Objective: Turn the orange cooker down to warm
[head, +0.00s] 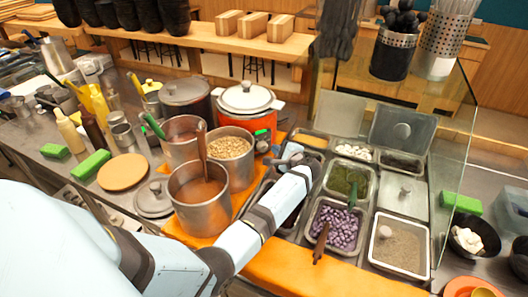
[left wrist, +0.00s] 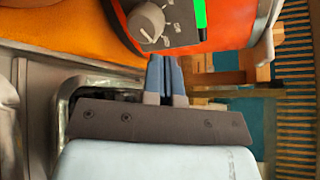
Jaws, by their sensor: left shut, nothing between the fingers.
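The orange cooker (head: 265,121) with a white lid stands behind the steel pots in the head view. In the left wrist view the cooker (left wrist: 232,30) fills the top, with its dark control panel, a light grey knob (left wrist: 146,22) and a lit green display (left wrist: 200,13). The marks around the knob are too small to read. My left gripper (left wrist: 165,62) is shut and empty, its blue fingertips just below the panel in the picture and apart from the knob. In the head view the left gripper (head: 276,160) reaches to the cooker's front. My right gripper is out of view.
Steel pots of beans (head: 230,147) and brown liquid (head: 199,192) stand left of my left forearm. Topping trays (head: 340,228) lie to its right, with a glass screen (head: 455,150) beyond. An orange mat (head: 320,277) lies in front.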

